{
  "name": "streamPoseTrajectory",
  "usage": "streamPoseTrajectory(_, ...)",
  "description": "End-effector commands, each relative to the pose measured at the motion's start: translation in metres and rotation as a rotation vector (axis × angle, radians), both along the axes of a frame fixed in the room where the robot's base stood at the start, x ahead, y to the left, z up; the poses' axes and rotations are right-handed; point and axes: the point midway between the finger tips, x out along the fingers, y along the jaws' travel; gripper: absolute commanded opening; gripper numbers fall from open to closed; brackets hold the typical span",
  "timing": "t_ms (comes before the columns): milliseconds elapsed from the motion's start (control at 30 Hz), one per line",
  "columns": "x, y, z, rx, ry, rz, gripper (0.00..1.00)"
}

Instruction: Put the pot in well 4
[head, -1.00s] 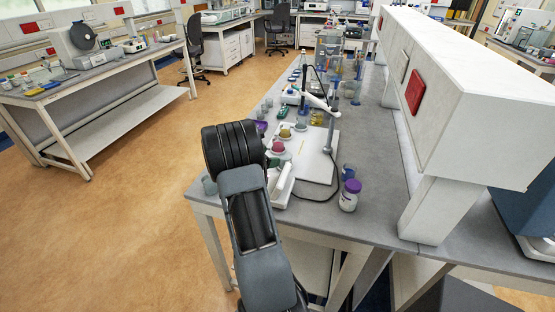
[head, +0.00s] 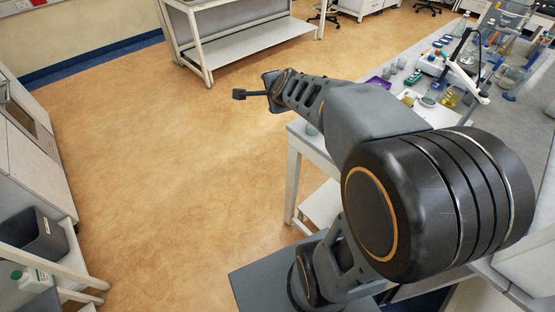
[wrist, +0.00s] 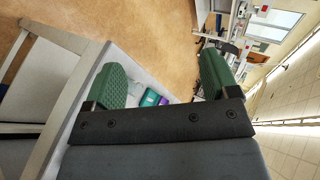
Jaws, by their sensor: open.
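My gripper (head: 243,93) is stretched out to the left over the floor in the head view, clear of the bench. In the wrist view its two green-padded fingers (wrist: 163,82) stand wide apart with nothing held between them. The grey bench (head: 530,110) with small labware is at the right of the head view. I cannot tell which item there is the pot. Well 4 cannot be made out; my arm hides the near part of the bench.
A purple item (head: 378,82), a green device (head: 413,77) and a yellow-filled beaker (head: 451,98) stand on the bench. A white table (head: 250,42) is at the back. A shelf with a dark bin (head: 38,236) is at lower left. The floor between is free.

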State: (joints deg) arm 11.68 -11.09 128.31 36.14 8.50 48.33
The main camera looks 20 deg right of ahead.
Motion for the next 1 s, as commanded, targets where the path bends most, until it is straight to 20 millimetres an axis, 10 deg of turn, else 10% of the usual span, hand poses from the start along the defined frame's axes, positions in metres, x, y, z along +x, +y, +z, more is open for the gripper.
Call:
streamPoseTrajectory(133,-0.079,0.065,-0.018,-0.445,0.236,0.609,0.80)
streamPoseTrajectory(400,-0.173,0.076,-0.045,-0.888,0.494,1.206,0.80)
streamPoseTrajectory(1000,-0.188,0.073,-0.049,-0.955,0.542,1.304,0.80)
